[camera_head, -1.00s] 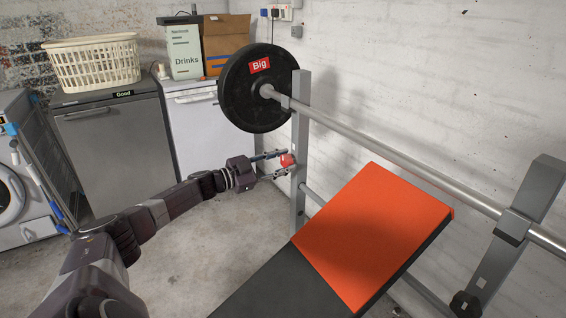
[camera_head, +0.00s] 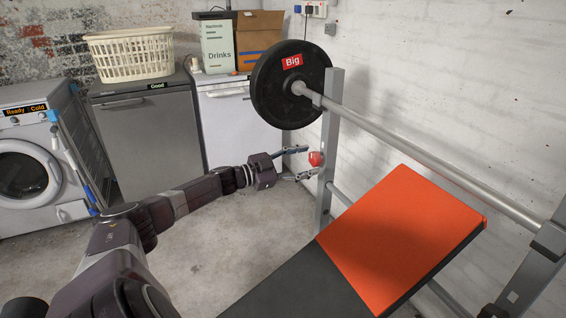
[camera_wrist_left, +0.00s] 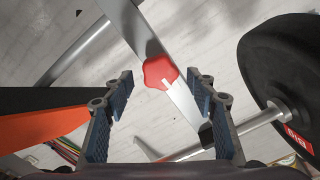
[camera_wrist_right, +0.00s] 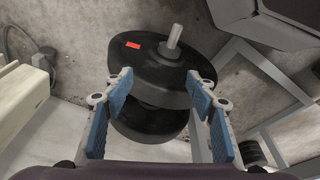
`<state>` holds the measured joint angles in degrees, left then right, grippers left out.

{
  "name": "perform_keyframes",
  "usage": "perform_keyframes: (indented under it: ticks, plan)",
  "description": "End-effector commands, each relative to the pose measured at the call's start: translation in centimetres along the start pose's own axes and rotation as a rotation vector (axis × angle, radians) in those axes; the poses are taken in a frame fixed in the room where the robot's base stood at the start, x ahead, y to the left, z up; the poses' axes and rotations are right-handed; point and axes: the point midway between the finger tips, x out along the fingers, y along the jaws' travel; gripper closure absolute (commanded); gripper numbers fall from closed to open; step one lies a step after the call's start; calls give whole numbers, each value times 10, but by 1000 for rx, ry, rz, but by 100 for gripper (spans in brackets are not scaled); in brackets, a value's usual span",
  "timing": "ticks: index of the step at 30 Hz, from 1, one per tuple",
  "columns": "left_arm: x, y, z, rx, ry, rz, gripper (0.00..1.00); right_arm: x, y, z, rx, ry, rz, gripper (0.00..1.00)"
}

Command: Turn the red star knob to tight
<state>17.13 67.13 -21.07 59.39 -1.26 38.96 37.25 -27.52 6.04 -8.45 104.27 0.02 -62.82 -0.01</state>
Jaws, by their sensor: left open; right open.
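The red star knob (camera_head: 316,158) is on the grey upright (camera_head: 328,140) of the weight bench rack. In the left wrist view the knob (camera_wrist_left: 158,72) shows rounded lobes and a pale pointer mark toward its lower right; I see no tight marking I can read. My left gripper (camera_head: 307,162) is open, its fingers on either side of the line to the knob, the knob at or just beyond the tips. In the left wrist view the gripper (camera_wrist_left: 163,88) shows gaps on both sides of the knob. My right gripper (camera_wrist_right: 158,88) is open and empty, seen only in its own wrist view.
A barbell (camera_head: 420,155) with a black plate (camera_head: 272,95) labelled "Big" rests on the rack above the knob. The orange bench pad (camera_head: 395,235) lies to the right. Black plates (camera_wrist_right: 150,75) stand before my right gripper. Floor left of the upright is clear.

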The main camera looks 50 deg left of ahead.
Motion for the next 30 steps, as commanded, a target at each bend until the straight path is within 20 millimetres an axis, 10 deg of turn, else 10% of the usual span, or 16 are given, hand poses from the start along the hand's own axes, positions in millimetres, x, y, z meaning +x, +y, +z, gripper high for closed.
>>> perform_keyframes:
  ticks: [30]
  plan:
    - [-92, 1, 1, 0, -2, 3, 48, 0, 0, 0, -1, -1, 0, 48]
